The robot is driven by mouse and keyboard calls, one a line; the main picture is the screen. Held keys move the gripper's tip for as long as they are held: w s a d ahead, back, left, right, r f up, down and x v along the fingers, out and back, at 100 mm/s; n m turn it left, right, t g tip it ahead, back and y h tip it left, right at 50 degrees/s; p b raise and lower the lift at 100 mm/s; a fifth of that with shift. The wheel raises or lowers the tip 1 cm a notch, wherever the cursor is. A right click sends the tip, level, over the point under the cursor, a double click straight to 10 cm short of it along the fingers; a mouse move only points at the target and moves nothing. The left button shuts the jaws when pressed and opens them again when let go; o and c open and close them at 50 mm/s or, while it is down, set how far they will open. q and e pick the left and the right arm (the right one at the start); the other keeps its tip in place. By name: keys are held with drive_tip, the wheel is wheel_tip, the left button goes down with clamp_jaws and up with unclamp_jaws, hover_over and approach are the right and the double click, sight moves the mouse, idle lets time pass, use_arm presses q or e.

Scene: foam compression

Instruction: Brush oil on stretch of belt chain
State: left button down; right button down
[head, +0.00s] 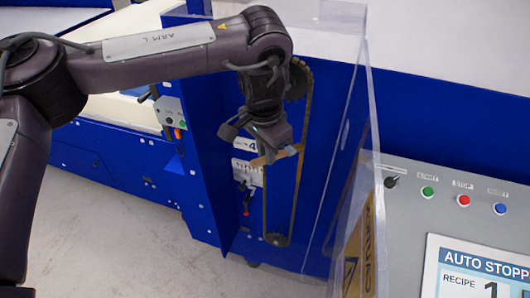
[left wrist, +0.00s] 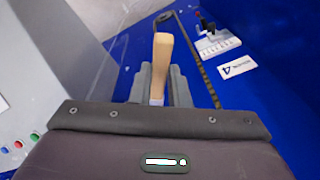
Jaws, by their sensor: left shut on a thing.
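My left gripper (head: 272,152) is shut on a brush with a pale wooden handle (head: 291,150). The handle lies across the jaws, close in front of the chain area. In the left wrist view the handle (left wrist: 163,55) stands up between the grey fingers (left wrist: 155,85); the bristles cannot be made out. The belt chain (head: 303,140) runs in a long loop on the blue machine side, from a toothed upper sprocket (head: 298,80) to a lower sprocket (head: 275,239). The gripper hides part of the loop. The chain also shows in the left wrist view (left wrist: 200,65). Contact between brush and chain cannot be told.
A clear guard panel (head: 345,130) stands right of the chain. A control panel (head: 410,185) with buttons and a screen (head: 478,268) is at the right. A lever plate (head: 247,172) sits left of the chain. Grey floor (head: 130,240) is open at lower left.

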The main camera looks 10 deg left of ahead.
use_arm(q)
drive_tip(key=shift+w+d, duration=0.1)
drive_tip(key=shift+w, duration=0.45)
idle(0.4)
drive_tip(key=shift+r, duration=0.1)
idle(0.4)
